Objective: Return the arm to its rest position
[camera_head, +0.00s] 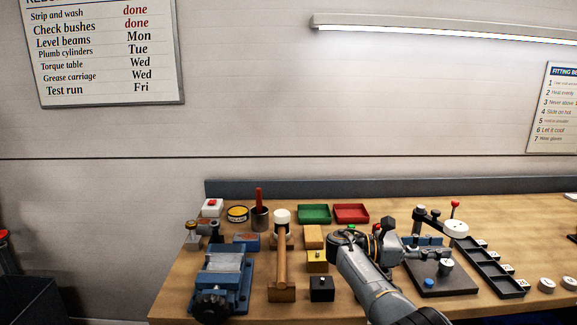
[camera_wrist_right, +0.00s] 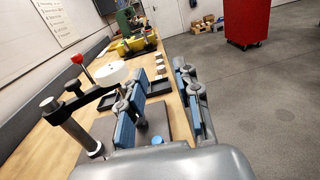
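My right arm reaches in from the bottom of the head view. Its gripper (camera_head: 436,249) is over the bench's right half, above or beside a dark square plate (camera_head: 440,277) with a blue knob (camera_head: 429,282). In the right wrist view the two blue-padded fingers of this gripper (camera_wrist_right: 162,105) stand apart with nothing between them. A post with a horizontal arm and a white round disc (camera_head: 456,229) stands close behind the gripper. It also shows in the wrist view, with its disc (camera_wrist_right: 112,73) near the left finger. My left gripper is not in view.
On the wooden bench (camera_head: 180,292) are a blue vise (camera_head: 221,277), a mallet (camera_head: 281,262), a green tray (camera_head: 314,213), a red tray (camera_head: 351,213) and several small blocks. A row of dark trays (camera_head: 491,266) lies to the right. A red cabinet (camera_wrist_right: 247,20) stands on open floor.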

